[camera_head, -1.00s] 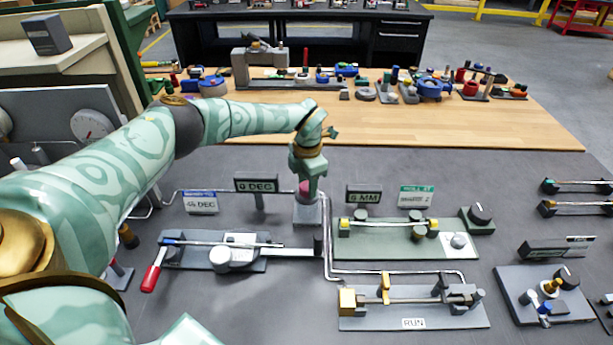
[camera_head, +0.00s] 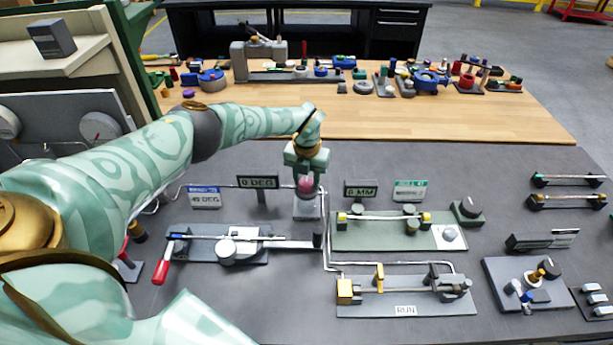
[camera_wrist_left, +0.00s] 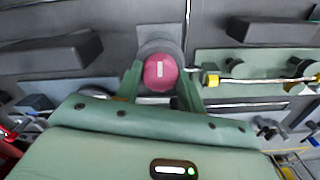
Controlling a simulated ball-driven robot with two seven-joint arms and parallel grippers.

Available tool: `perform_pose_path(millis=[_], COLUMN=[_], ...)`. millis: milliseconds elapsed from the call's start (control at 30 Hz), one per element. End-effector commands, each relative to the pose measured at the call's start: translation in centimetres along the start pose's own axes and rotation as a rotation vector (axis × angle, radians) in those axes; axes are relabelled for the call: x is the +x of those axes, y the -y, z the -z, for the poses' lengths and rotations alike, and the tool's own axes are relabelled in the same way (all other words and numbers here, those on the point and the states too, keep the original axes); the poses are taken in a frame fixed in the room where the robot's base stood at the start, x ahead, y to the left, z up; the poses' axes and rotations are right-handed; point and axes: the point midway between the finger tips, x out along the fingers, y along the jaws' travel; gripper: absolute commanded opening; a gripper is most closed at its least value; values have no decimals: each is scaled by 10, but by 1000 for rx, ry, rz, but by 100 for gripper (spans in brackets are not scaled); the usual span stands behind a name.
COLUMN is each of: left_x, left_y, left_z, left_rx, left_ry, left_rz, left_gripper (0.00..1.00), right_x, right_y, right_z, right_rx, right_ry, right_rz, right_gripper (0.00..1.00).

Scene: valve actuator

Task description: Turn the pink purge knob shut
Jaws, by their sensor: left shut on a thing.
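The pink purge knob (camera_head: 305,184) sits on a grey block (camera_head: 307,208) at the middle of the dark bench. In the left wrist view the knob (camera_wrist_left: 160,74) shows a pale bar mark running up and down across its face. My left gripper (camera_head: 305,177) comes down over the knob from above. In the left wrist view its two green fingers (camera_wrist_left: 161,80) stand on either side of the knob, and the gripper is shut on it. The fingers partly hide the knob in the head view. My right gripper is not in view.
A "0 DEG" sign (camera_head: 258,182) stands just left of the knob, and a "6 MM" sign (camera_head: 360,190) to the right. A bent metal pipe (camera_head: 326,240) passes close by the block. A red-handled lever fixture (camera_head: 215,248) and a green fixture (camera_head: 385,235) lie nearer.

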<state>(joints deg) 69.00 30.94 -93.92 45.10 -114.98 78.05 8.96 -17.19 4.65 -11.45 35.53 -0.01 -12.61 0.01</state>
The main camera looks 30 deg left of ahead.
Motion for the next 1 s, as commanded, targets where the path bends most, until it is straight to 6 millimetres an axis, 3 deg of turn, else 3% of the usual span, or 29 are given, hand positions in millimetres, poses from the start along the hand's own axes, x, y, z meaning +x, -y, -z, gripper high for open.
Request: perform_pose_path(millis=[600, 633, 700, 1000], left_x=[-2, -2, -2, -2], left_y=[0, 0, 0, 0], left_z=[-2, -2, -2, -1], left_rx=[-46, -46, -46, -45], left_ry=[6, 6, 6, 3], left_rz=[1, 1, 1, 1], left_gripper=[16, 42, 61, 61], right_x=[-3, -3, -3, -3], right_y=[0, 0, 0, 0], right_z=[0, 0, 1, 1], right_rx=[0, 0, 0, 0], right_ry=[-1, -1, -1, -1], right_rz=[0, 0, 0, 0], right_gripper=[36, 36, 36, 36])
